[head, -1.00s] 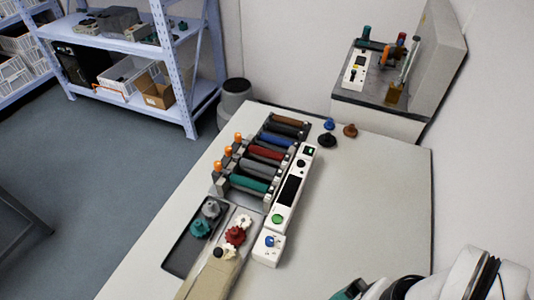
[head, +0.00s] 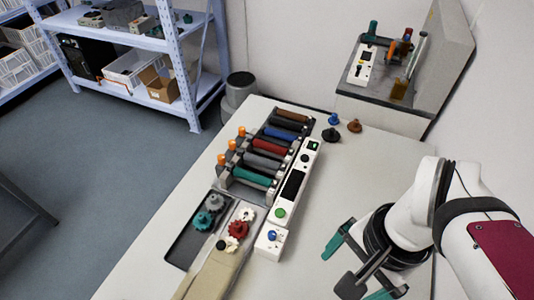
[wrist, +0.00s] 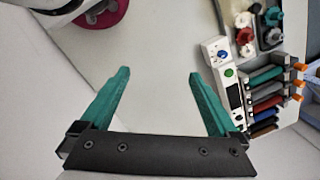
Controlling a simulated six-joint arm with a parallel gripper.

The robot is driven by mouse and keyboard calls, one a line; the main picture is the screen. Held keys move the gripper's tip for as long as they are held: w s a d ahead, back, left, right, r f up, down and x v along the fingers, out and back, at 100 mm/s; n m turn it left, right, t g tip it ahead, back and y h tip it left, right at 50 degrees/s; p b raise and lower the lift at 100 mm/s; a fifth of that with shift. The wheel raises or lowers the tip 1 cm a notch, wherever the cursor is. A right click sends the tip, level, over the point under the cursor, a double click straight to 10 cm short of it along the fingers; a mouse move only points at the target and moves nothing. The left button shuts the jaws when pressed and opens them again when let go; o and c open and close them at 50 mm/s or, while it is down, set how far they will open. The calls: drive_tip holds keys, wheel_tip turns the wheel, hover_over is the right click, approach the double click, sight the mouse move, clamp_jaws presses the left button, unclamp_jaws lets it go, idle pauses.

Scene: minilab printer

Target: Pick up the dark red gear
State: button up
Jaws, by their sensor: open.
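The dark red gear (head: 238,229) sits among white gears on the beige-topped unit at the front left of the table in the head view. In the wrist view the dark red gear (wrist: 245,36) shows near the top right. My gripper (head: 352,262) is open and empty over the right part of the table, well to the right of the gear. In the wrist view its two green fingers (wrist: 160,75) are spread apart with bare table between them.
A dark tray (head: 185,246) with grey and teal gears lies left of the red gear. The roller machine (head: 265,150) and its white control panel (head: 293,185) stand behind it. Several small knobs (head: 332,135) lie at the back. The table's right side is mostly clear.

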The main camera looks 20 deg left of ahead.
drive_tip(key=w+a, duration=0.6)
drive_tip(key=a, duration=0.1)
drive_tip(key=m+h, duration=0.1)
drive_tip(key=m, duration=0.2)
hover_over(237, 224)
wheel_tip(237, 224, down, 6)
wheel_tip(237, 224, down, 15)
drive_tip(key=shift+f, duration=0.15)
drive_tip(key=c, duration=1.4)
drive_tip(key=shift+c, duration=0.2)
